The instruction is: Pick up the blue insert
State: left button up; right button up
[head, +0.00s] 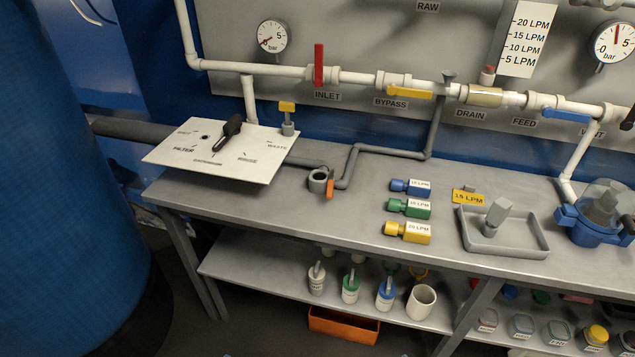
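The blue insert (410,187) lies on the grey bench top, at the back of a column of three small inserts. It has a blue plug end on the left and a white label on its right part that seems to read 15 LPM. The green insert (408,207) lies just in front of it, and the yellow insert (408,231) lies in front of that. Gaps of bare bench separate the three. Neither of my grippers is in the head view.
A grey tray (535,248) with a grey block in it stands right of the inserts, with a yellow tag (468,197) behind it. Pipes and valves run along the back. Bench left of the inserts is clear.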

aim_at(414, 188)
jog(key=i+j, duration=0.15)
jog(key=i+j+z, duration=0.15)
jog(key=i+z, duration=0.25)
jog(key=i+j+z, duration=0.15)
jog(key=z, duration=0.2)
jog(key=j, duration=0.1)
